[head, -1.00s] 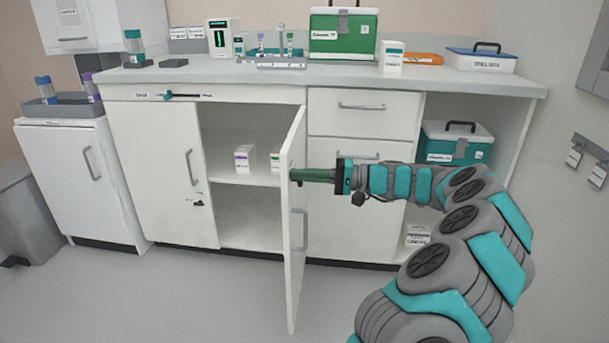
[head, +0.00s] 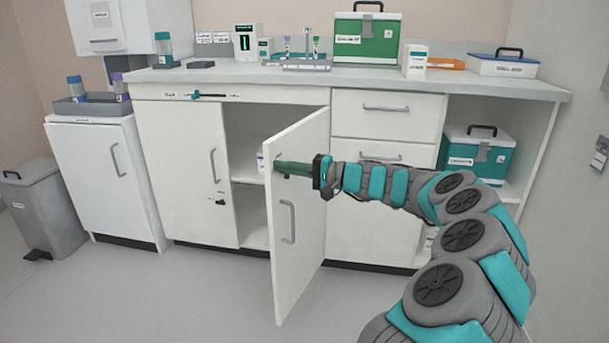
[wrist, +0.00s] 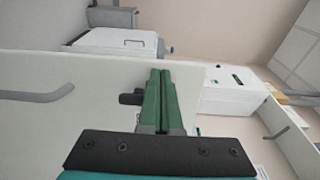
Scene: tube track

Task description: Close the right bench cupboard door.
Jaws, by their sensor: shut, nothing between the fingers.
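The right bench cupboard door (head: 302,225) is white with a grey bar handle and stands partly open, swung out from its hinge side on the right. Its outer face is towards me. My gripper (head: 280,168) is shut and empty, with its green fingers at the upper part of the door's outer face, near the free edge. In the wrist view the shut fingers (wrist: 160,80) lie over the white door (wrist: 90,115), whose handle (wrist: 35,95) is at the left. I cannot tell for sure whether the fingertips touch the door. The cupboard opening (head: 250,205) shows left of the door.
The closed left cupboard door (head: 185,175) stands beside the opening. Drawers (head: 385,115) are right of the door, and an open bay holds a teal and white box (head: 475,150). A grey bin (head: 42,210) stands far left. The floor in front is clear.

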